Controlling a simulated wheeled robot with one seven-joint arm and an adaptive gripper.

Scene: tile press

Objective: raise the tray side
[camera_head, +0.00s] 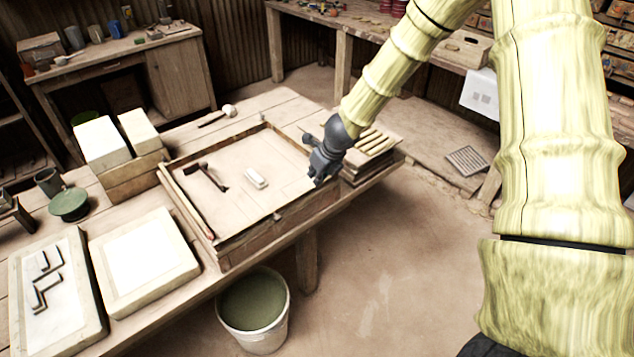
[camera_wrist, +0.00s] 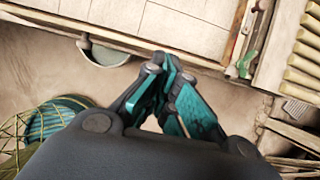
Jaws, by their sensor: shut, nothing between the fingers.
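The wooden tray (camera_head: 222,248) lies on the workbench, a shallow frame with low raised sides. Its near side also shows across the top of the wrist view (camera_wrist: 120,38). A dark hammer-like tool (camera_head: 208,175) and a small white block (camera_head: 255,178) lie inside it. My gripper (camera_head: 316,182) is at the tray's right corner. In the wrist view my gripper (camera_wrist: 160,65) is shut and empty, its fingertips just outside the tray's edge. I cannot tell whether they touch it.
A bucket of green liquid (camera_head: 254,305) stands on the floor below the bench's front edge. Pale slabs (camera_head: 150,262) lie left of the tray. A stack of ridged boards (camera_head: 376,146) sits close right of my gripper.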

